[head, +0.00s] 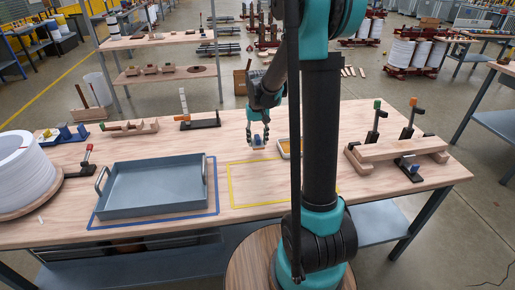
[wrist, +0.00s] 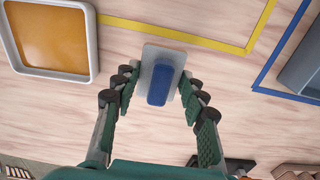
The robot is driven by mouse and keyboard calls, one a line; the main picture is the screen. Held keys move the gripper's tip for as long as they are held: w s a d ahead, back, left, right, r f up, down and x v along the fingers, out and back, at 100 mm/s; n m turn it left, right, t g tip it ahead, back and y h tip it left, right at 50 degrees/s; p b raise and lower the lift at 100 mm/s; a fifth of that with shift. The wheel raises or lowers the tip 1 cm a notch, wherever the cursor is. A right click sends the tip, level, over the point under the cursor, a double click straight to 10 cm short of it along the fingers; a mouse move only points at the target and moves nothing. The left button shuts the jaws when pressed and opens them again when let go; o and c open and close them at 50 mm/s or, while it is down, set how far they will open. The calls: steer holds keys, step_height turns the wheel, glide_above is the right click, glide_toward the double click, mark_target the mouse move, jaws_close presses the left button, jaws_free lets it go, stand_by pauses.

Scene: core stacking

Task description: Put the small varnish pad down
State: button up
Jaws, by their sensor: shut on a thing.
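The small varnish pad is a pale flat plate with a blue grip. In the wrist view its plate (wrist: 150,57) and blue grip (wrist: 160,85) sit between my fingertips. My gripper (wrist: 158,88) is shut on the pad's grip. In the head view my gripper (head: 258,134) points down over the bench, with the pad (head: 258,142) at its tips, behind the yellow outline (head: 230,182). Whether the pad touches the bench I cannot tell. A shallow white-rimmed tray of amber varnish (wrist: 50,35) lies beside it, partly hidden by my arm in the head view (head: 284,149).
A grey-blue handled tray (head: 152,188) stands inside a blue outline (head: 217,205) on the left. Clamps with a wooden beam (head: 400,150) are at the right. A white spool (head: 22,172) stands far left. The area inside the yellow outline looks bare where visible.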

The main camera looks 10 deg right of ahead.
mark_target(258, 154)
steer(key=shift+f, duration=2.2)
steer(key=o, duration=1.2)
steer(key=shift+f, duration=0.1)
step_height(258, 154, up, 12)
steer(key=shift+s+r, duration=0.1)
steer(key=s+d+f+t, duration=0.1)
steer(key=s+f, duration=0.2)
steer(key=s, duration=0.4)
steer(key=s+d+f+t, duration=0.1)
steer(key=s+f, duration=0.1)
steer(key=s, duration=0.6)
steer(key=s+d+f+t, duration=0.2)
steer(key=s+f, duration=0.1)
steer(key=s, duration=0.5)
steer(key=shift+f, duration=0.35)
